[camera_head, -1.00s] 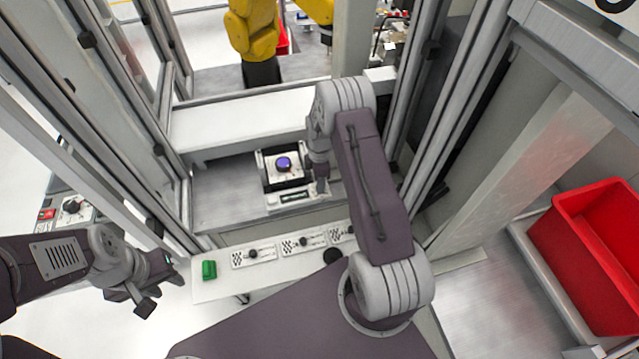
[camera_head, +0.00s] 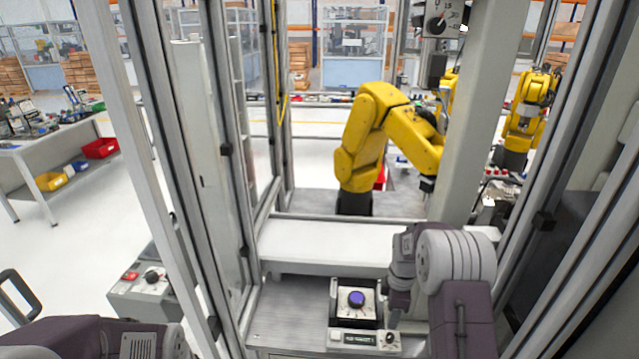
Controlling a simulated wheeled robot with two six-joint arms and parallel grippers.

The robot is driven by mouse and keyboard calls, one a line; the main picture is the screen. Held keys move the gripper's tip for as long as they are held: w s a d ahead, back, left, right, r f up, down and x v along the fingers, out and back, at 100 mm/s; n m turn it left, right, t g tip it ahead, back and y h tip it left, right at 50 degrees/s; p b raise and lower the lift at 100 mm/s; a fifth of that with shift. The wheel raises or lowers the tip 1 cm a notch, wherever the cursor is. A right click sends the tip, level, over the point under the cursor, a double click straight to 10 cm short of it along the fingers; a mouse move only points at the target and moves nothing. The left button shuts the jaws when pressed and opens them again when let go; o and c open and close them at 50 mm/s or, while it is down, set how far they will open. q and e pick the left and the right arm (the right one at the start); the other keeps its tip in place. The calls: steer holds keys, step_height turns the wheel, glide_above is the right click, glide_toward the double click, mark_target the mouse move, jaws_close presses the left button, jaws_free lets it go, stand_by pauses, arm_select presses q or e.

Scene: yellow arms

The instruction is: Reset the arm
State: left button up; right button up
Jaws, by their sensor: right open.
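A small control box (camera_head: 343,316) with a round purple-blue knob (camera_head: 356,298) on its top plate sits on the grey ledge inside the frame. A small display panel (camera_head: 359,339) is at its front edge. My right gripper (camera_head: 393,335) points down just right of the box. It is open, seems empty, and is partly cut off from clear view by its own wrist; I cannot tell whether it touches the box. A yellow robot arm (camera_head: 372,135) stands behind the white beam, bent over to the right. My left arm shows at the lower left, its gripper out of frame.
Metal frame posts (camera_head: 475,130) stand left and right of the opening. A white beam (camera_head: 330,240) crosses behind the box. A grey unit with a red button (camera_head: 150,285) is left of the frame. A workbench (camera_head: 60,150) with bins stands far left.

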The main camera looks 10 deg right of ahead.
steer(key=s+a+r+t+b, duration=0.1)
steer(key=s+a+r+b, duration=0.2)
steer(key=s+a+r, duration=0.4)
steer(key=s+a+f+m, duration=0.1)
steer(key=s+f+m, duration=0.1)
steer(key=s+m, duration=0.4)
steer(key=s+a+f+m, duration=0.2)
steer(key=s+m, duration=0.4)
steer(key=m, duration=0.2)
steer(key=shift+a+f, duration=0.25)
steer(key=shift+f, duration=0.05)
